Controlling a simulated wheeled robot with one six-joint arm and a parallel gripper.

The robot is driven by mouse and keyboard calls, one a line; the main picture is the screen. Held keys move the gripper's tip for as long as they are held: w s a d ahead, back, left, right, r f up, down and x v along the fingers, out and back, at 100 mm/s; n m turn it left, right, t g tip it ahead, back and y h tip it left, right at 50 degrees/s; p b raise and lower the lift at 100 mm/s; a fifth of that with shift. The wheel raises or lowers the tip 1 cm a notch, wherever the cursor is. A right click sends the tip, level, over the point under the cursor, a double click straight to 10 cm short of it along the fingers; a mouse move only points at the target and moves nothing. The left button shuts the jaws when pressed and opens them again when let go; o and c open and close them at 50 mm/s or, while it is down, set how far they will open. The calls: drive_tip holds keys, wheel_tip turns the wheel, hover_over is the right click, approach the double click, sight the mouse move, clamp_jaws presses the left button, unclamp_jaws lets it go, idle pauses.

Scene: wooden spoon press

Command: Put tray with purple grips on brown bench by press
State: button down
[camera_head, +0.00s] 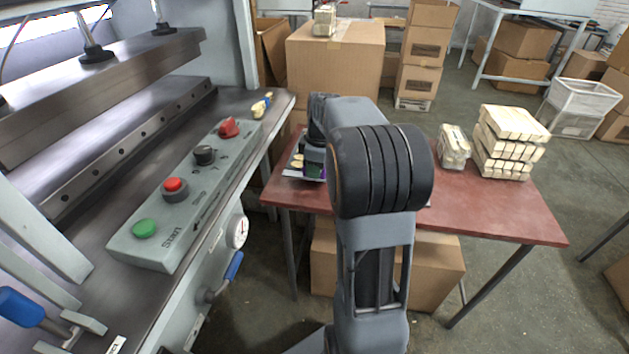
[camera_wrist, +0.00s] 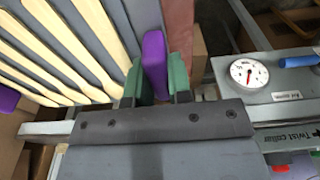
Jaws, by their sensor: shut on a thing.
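My gripper (camera_wrist: 157,82) has its green fingers shut around a purple grip (camera_wrist: 155,58) of the tray. In the wrist view the grey tray (camera_wrist: 118,22) holds several pale wooden sticks side by side, and a second purple grip (camera_wrist: 7,98) shows at the left edge. In the head view the tray (camera_head: 290,172) shows only partly, at the left end of the brown bench (camera_head: 505,212); my arm hides the rest. I cannot tell whether it touches the bench top. The press (camera_head: 110,95) stands to the left.
The press's control panel (camera_head: 185,190) and gauge (camera_head: 238,231) face the gap beside the bench. Stacked wooden pieces (camera_head: 510,140) and a wrapped bundle (camera_head: 453,147) occupy the bench's right part. Cardboard boxes (camera_head: 335,65) stand behind, and another box (camera_head: 435,275) is underneath.

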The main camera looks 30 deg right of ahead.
sight(314, 189)
drive_tip(key=shift+w+d+f, duration=0.3)
drive_tip(key=shift+w+f, duration=0.2)
drive_tip(key=shift+f, duration=0.15)
drive_tip(key=shift+w+d+f, duration=0.25)
drive_tip(key=shift+w+f, duration=0.25)
drive_tip(key=shift+f, duration=0.1)
drive_tip(key=shift+w+d+f+b, duration=0.15)
drive_tip(key=shift+f+b, duration=0.15)
drive_tip(key=shift+f, duration=0.65)
drive_tip(key=shift+w+a+f+b, duration=0.1)
drive_tip(key=shift+f+b, duration=0.15)
drive_tip(key=shift+f, duration=0.75)
drive_tip(key=shift+f, duration=0.1)
drive_tip(key=c, duration=1.1)
unclamp_jaws()
drive_tip(key=shift+o, duration=0.2)
